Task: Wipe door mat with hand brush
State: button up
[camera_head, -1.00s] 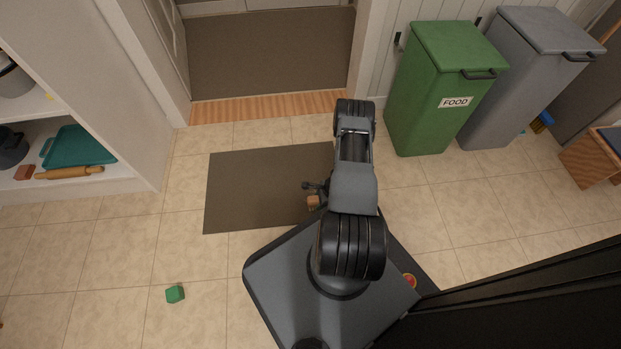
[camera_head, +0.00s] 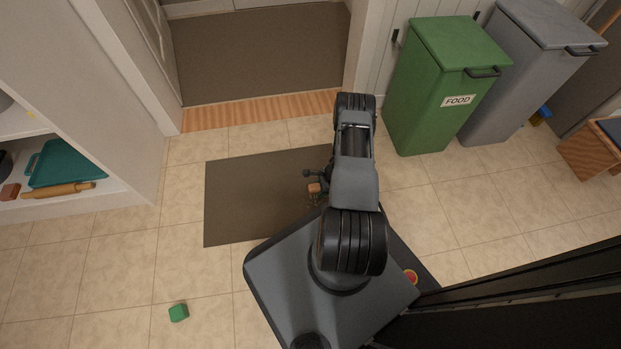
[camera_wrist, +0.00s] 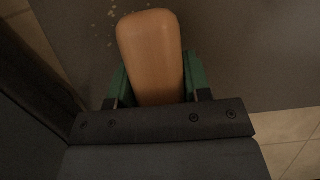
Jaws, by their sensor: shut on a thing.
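The door mat (camera_head: 240,195) is a flat dark brown-grey rectangle on the tiles, partly hidden by my arm and base; it also fills much of the wrist view (camera_wrist: 250,60). My gripper (camera_wrist: 155,88) is shut on the wooden body of the hand brush (camera_wrist: 150,45), which is orange-brown and rounded. In the head view a small part of the brush (camera_head: 314,189) shows beside my arm, over the mat's right part. Its bristles are hidden, and I cannot tell whether they touch the mat. Small pale crumbs (camera_wrist: 112,14) lie on the mat left of the brush.
A green bin (camera_head: 440,90) marked FOOD and a grey bin (camera_head: 530,70) stand at the right. A shelf (camera_head: 90,205) with a teal tray and rolling pin stands at the left. A small green block (camera_head: 178,313) lies on the floor. Tiles left of the mat are mostly clear.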

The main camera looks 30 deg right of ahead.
jog(key=shift+r+p, duration=2.2)
jog(key=shift+r, duration=1.7)
